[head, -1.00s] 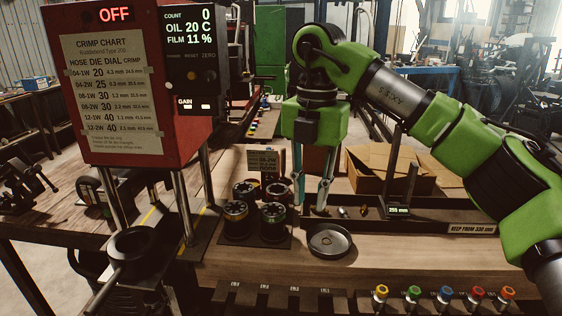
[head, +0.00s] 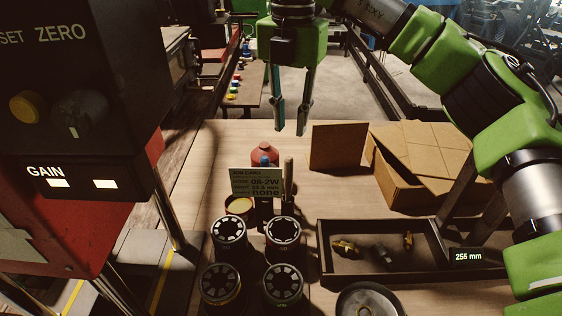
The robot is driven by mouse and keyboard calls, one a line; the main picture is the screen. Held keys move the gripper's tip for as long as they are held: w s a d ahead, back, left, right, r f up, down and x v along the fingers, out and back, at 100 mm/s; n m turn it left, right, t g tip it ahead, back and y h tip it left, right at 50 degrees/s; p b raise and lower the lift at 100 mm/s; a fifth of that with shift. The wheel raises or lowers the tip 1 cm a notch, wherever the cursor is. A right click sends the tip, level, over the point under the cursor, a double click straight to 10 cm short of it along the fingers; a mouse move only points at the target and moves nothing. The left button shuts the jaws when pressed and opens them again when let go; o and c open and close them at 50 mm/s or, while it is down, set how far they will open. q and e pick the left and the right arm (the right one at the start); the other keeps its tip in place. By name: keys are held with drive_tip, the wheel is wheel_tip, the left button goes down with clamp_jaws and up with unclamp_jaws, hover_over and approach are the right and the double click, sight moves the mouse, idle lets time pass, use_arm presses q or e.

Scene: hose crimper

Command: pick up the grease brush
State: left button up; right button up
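A slim upright stick with a light top (head: 288,172), which looks like the grease brush, stands behind the sign card; its lower end is partly hidden and I cannot make out bristles. A small tin with yellow contents (head: 240,206) stands to its left, partly behind the card. My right gripper (head: 290,117) hangs with its fingers downward, apart and empty. In the picture it is above the stick; no contact shows. My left gripper is not in view.
Several round die sets (head: 229,231) stand in front of the sign card (head: 257,182). A red bottle (head: 264,152) is behind it. A dark tray (head: 335,272) with small fittings and a cardboard box (head: 400,188) lie to the right. The crimper (head: 70,235) fills the left.

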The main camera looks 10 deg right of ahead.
sight(288, 170)
drive_tip(key=shift+w+f, duration=0.15)
drive_tip(key=shift+w, duration=0.05)
wheel_tip(288, 170, down, 8)
drive_tip(key=shift+s+r+p, duration=0.15)
drive_tip(key=shift+r+p, duration=0.05)
drive_tip(key=shift+p, duration=0.4)
drive_tip(key=shift+f, duration=0.25)
drive_tip(key=shift+f+p, duration=0.25)
drive_tip(key=shift+p, duration=0.1)
drive_tip(key=f, duration=0.1)
drive_tip(key=f+p, duration=0.2)
drive_tip(key=shift+w+f, duration=0.3)
drive_tip(key=shift+f, duration=0.55)
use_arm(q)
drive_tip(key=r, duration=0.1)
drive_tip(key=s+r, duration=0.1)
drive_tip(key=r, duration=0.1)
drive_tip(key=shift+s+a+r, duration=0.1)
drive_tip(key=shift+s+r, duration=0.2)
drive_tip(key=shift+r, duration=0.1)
use_arm(e)
clamp_jaws()
